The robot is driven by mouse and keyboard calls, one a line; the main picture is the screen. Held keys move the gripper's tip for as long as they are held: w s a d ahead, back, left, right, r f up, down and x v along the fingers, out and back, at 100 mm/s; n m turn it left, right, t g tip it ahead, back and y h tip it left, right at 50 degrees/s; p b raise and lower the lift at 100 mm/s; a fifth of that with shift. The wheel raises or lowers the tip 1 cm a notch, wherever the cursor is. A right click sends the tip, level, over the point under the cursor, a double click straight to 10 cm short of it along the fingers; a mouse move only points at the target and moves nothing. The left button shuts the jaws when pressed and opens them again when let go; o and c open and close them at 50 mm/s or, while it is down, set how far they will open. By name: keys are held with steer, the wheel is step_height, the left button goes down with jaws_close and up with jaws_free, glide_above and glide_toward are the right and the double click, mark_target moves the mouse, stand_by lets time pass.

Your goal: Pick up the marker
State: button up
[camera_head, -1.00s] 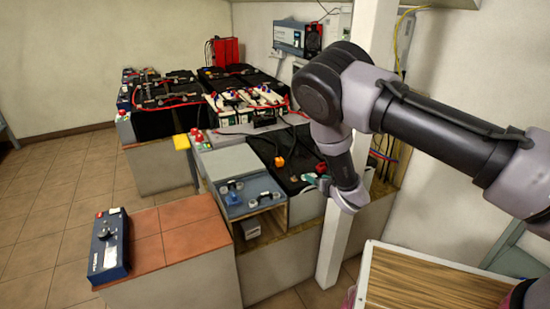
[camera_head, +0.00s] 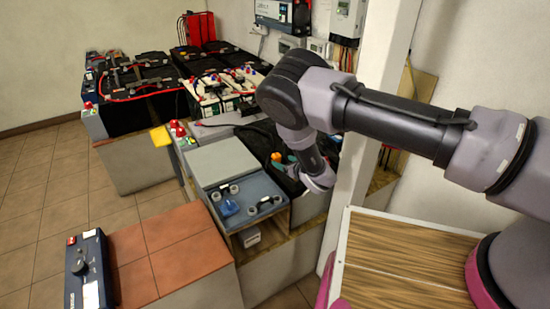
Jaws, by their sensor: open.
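I cannot make out the marker; small items among the dark equipment are too small to name surely. My arm comes in from the right, bends at a dark elbow and reaches down to a rounded wrist. My gripper (camera_head: 293,170) is small and partly hidden at the wrist's left side, above or in front of a dark battery top. It is open, and I see nothing held in it. Small orange and teal bits show beside it; I cannot tell what they are.
A blue-grey tray (camera_head: 238,208) with small parts lies left of my wrist. A tiled block (camera_head: 190,230) with a dark blue device (camera_head: 90,275) stands in front. Large batteries (camera_head: 130,100) fill the back. A pale post (camera_head: 365,140) and wood-topped table (camera_head: 400,250) stand right.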

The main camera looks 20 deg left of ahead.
mark_target(278, 158)
steer(key=shift+x, duration=3.55)
jaws_close()
